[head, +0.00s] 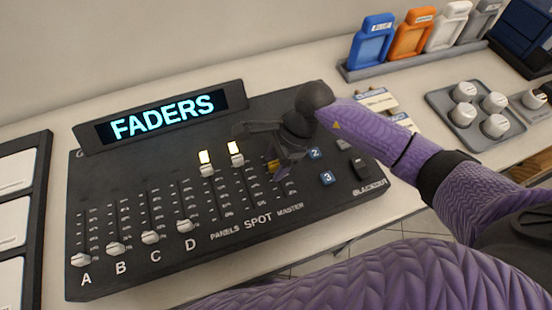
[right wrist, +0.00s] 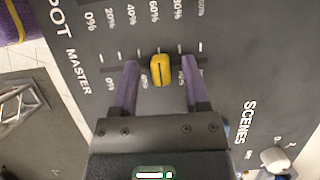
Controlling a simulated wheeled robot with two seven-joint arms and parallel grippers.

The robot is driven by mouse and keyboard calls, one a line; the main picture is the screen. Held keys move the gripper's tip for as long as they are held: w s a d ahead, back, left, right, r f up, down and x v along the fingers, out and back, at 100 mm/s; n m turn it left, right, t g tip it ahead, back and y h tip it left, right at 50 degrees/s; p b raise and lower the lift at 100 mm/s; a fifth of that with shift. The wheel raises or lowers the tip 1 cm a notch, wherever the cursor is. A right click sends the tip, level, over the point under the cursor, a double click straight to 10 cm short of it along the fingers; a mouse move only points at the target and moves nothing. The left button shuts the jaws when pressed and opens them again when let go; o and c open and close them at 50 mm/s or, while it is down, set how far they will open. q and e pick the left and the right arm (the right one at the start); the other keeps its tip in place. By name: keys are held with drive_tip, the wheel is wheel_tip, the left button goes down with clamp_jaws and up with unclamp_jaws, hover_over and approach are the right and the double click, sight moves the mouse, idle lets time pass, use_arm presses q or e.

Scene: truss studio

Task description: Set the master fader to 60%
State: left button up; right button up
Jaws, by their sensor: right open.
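The master fader's yellow cap (right wrist: 163,70) stands on its slot, around the middle of its travel, between my right gripper's two purple fingers (right wrist: 155,88). There is a visible gap on each side, so the fingers do not grip it. Its exact percentage is unclear because the fingers and cap hide much of the scale. In the head view, my right gripper (head: 262,148) is over the right part of the black fader console (head: 190,275). The yellow cap (head: 273,166) shows partly there, under the gripper. My left gripper is out of view.
White faders A (head: 81,259), B (head: 116,248), C (head: 150,237) and D (head: 185,226) sit low. Scene buttons (head: 327,178) lie right of the gripper.

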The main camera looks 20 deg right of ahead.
drive_tip(key=p+v, duration=0.1)
drive_tip(key=v, duration=0.9)
